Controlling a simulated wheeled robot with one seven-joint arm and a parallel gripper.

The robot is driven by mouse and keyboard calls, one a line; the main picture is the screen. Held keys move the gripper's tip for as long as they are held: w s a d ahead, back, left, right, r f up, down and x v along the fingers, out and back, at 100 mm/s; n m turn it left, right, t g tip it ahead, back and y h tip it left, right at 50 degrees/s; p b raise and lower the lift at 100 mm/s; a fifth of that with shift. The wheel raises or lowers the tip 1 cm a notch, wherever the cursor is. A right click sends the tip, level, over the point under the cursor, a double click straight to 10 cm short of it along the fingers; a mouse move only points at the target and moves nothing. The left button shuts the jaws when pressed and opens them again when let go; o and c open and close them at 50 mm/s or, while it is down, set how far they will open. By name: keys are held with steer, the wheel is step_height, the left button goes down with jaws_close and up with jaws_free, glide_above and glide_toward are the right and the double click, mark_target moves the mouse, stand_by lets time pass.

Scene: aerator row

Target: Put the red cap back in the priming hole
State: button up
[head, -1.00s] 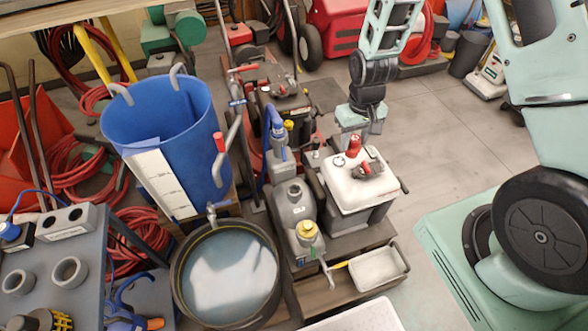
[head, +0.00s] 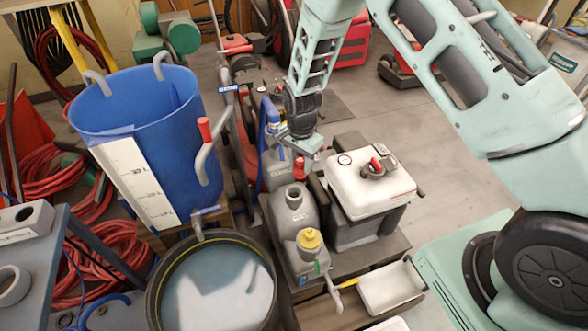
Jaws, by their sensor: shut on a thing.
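My gripper (head: 304,150) is shut on the red cap (head: 299,168), which hangs below the fingers. A grey pump (head: 296,216) stands below and slightly left of the cap, with an open round neck (head: 293,191) on top that looks like the priming hole. The cap appears just above and behind this neck in the head view, apart from it. The exact height gap cannot be told. A yellow cap (head: 309,239) sits on the pump's near part. The fingertips are small and partly hidden by the wrist.
A white-topped box with a gauge (head: 370,184) stands right of the pump. A blue tank (head: 140,130) stands to the left, and a round water tub (head: 215,290) in front of it. A grey can with a blue handle (head: 275,165) stands close behind the pump. A white tray (head: 392,288) lies at the front.

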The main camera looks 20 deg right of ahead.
mark_target(294, 170)
steer(key=shift+w+a+f+m, duration=0.2)
steer(key=shift+a+f+m, duration=0.2)
steer(key=shift+a+f, duration=0.05)
steer(key=shift+w+a+f+m, duration=0.2)
steer(key=shift+a+f+m, duration=0.2)
steer(key=shift+f, duration=0.05)
steer(key=shift+f+b, duration=1.95)
steer(key=shift+f, duration=0.3)
steer(key=shift+p, duration=0.3)
steer(key=shift+f+b, duration=1.3)
steer(key=shift+f, duration=0.85)
steer(key=o, duration=1.1)
steer(key=shift+o, duration=0.2)
steer(key=shift+r, duration=0.1)
step_height(294, 170, up, 18)
steer(key=shift+f+p, duration=0.25)
steer(key=shift+p, duration=0.5)
